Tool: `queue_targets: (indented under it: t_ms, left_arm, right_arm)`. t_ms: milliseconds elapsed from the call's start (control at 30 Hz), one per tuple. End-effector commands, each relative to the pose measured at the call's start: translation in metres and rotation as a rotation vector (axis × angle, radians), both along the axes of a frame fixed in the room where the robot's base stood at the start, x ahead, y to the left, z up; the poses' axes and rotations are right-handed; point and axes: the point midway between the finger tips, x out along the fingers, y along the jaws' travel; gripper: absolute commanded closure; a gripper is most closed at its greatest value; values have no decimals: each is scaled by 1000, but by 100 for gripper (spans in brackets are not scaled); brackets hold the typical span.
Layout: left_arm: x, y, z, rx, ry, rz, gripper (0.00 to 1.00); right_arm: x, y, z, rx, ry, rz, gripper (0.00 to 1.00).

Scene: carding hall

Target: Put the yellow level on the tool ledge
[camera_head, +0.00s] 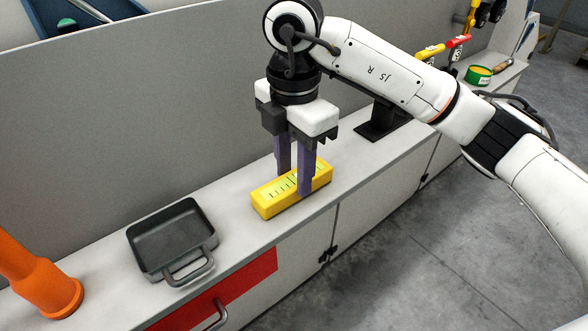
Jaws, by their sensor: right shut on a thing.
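The yellow level (268,204) is a block with a pale marked strip on top, in the middle of the head view. My right gripper (294,183) comes down from above with its purple fingers shut on the level's two long sides. The level is at the light grey ledge top (232,212); I cannot tell whether it rests on it or hangs just above. The front finger hides part of the level. My left gripper is not in view.
A dark tray with a handle (172,236) sits left of the level. An orange flared object (50,288) stands further left. A grey wall (150,120) runs behind. A green tin (478,75) is at the far right. The ledge between tray and level is clear.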

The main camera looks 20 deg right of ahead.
Motion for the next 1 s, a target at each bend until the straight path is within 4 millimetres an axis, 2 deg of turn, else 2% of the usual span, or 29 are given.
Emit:
queue_targets:
  t_ms: [200, 233, 333, 600, 733, 867, 1000]
  left_arm:
    - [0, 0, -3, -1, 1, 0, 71]
    - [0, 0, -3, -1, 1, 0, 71]
    - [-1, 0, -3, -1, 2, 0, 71]
    - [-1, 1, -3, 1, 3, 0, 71]
    - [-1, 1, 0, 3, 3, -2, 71]
    - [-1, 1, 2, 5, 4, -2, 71]
    - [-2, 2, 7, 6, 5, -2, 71]
  right_arm:
    - [0, 0, -3, 0, -1, 0, 100]
    - [0, 0, -3, 0, 0, 0, 63]
    - [0, 0, -3, 0, 0, 0, 47]
    - [0, 0, -2, 0, 0, 0, 47]
    - [0, 0, 6, 1, -2, 0, 47]
    - [1, 0, 29, 2, -5, 1, 47]
    - [1, 0, 61, 0, -5, 0, 47]
